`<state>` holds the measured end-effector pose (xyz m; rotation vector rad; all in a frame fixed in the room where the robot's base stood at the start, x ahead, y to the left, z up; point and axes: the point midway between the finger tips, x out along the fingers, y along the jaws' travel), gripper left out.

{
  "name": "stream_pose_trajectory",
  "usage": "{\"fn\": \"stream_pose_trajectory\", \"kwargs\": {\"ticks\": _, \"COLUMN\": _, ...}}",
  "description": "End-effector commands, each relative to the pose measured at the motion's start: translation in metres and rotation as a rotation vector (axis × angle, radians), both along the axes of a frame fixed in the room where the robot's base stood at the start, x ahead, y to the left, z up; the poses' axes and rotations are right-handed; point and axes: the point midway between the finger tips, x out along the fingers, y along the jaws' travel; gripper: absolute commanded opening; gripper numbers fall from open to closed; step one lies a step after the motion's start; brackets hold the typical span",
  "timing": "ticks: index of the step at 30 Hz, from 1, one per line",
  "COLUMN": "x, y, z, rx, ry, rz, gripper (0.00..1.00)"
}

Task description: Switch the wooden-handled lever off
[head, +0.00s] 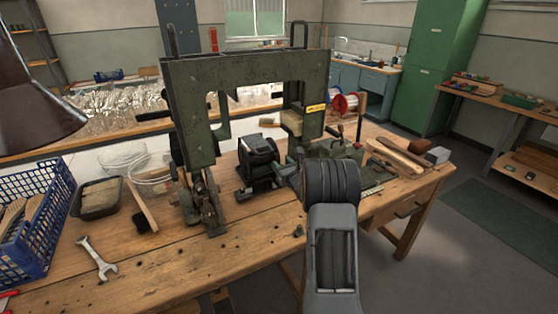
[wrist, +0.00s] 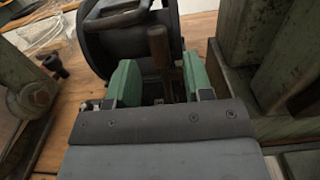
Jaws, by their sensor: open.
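The wooden-handled lever (wrist: 157,48) stands upright in the wrist view, a brown bar in front of a dark rounded housing. My gripper (wrist: 160,76) has two green fingers, one on each side of the lever, with a gap showing on both sides. The gripper is open, and the lever is between the fingers. The lower end of the lever is hidden behind the wrist plate. In the head view my arm covers this area, and I cannot make out the lever there. The large green-grey machine frame (head: 245,68) stands on the bench.
A black motor (head: 258,160) sits under the frame. The wooden bench (head: 150,262) holds a wrench (head: 97,258), a blue crate (head: 45,225) and a dark tray (head: 98,197) on the left. Wooden bars (head: 398,155) lie on the right. Green metal stands close right of the gripper in the wrist view.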

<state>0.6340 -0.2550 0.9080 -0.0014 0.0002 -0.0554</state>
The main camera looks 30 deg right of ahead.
Motion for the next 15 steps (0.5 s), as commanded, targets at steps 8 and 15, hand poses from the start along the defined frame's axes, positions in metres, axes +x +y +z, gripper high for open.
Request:
{"fn": "stream_pose_trajectory", "kwargs": {"ticks": 8, "x": 0.026, "y": -0.001, "z": 0.0, "rx": 0.002, "ry": -0.001, "rz": 0.0, "gripper": 0.47}}
{"fn": "stream_pose_trajectory", "kwargs": {"ticks": 15, "x": 0.031, "y": -0.002, "z": 0.0, "rx": 0.002, "ry": 0.001, "rz": -0.001, "gripper": 0.47}}
